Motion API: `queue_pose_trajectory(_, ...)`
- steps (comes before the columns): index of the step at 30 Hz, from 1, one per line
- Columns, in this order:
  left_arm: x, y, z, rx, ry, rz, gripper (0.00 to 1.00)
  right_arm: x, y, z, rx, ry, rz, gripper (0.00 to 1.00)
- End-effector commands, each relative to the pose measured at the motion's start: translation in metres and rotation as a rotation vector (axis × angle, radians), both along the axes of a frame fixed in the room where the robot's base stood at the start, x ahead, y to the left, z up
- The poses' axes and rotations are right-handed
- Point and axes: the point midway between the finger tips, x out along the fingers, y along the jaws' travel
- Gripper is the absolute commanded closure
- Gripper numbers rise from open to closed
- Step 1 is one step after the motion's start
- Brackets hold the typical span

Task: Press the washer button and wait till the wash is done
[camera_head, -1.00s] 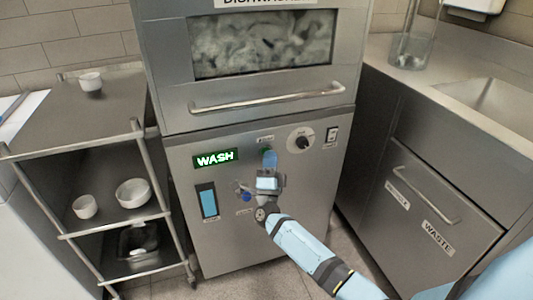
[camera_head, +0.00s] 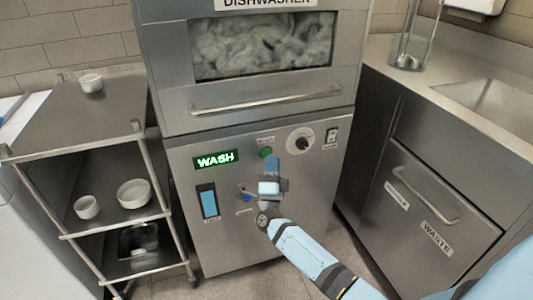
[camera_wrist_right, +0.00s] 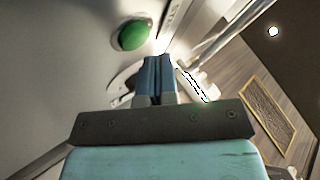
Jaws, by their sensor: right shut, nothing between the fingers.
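The dishwasher (camera_head: 236,122) stands in the middle of the head view. Its display (camera_head: 215,160) reads WASH in lit green. Whitish swirling shows behind its window (camera_head: 262,44). The round green button (camera_head: 265,152) is on the front panel; it also shows in the right wrist view (camera_wrist_right: 133,35). My right gripper (camera_head: 272,160) is shut and empty, its fingertips just below the button in the head view. In the right wrist view its blue fingers (camera_wrist_right: 157,62) are together and appear apart from the button. My left gripper is not in view.
A dial (camera_head: 300,140), a switch (camera_head: 332,135), a blue gauge (camera_head: 208,202) and a blue knob (camera_head: 246,197) share the panel. A cart (camera_head: 100,110) with white cups and a bowl stands left. A sink counter (camera_head: 450,75) with a waste drawer (camera_head: 437,195) stands right.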

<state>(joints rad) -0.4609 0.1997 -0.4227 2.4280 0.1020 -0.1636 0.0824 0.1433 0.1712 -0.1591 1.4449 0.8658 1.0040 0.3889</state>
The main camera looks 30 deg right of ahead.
Motion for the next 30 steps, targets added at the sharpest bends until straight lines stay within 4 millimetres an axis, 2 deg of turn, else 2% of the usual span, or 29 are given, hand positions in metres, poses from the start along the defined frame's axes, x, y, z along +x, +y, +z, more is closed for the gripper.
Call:
queue_pose_trajectory(5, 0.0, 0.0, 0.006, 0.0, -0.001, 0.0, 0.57, -0.007, 0.002, 0.002, 0.001, 0.001, 0.0, 1.0)
queue_pose_trajectory(18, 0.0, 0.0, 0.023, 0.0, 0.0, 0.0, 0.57, -0.046, 0.011, 0.001, 0.0, 0.001, 0.001, 1.0)
queue_pose_trajectory(30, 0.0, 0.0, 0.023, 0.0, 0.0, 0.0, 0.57, -0.049, 0.012, 0.0, -0.001, -0.001, 0.0, 1.0)
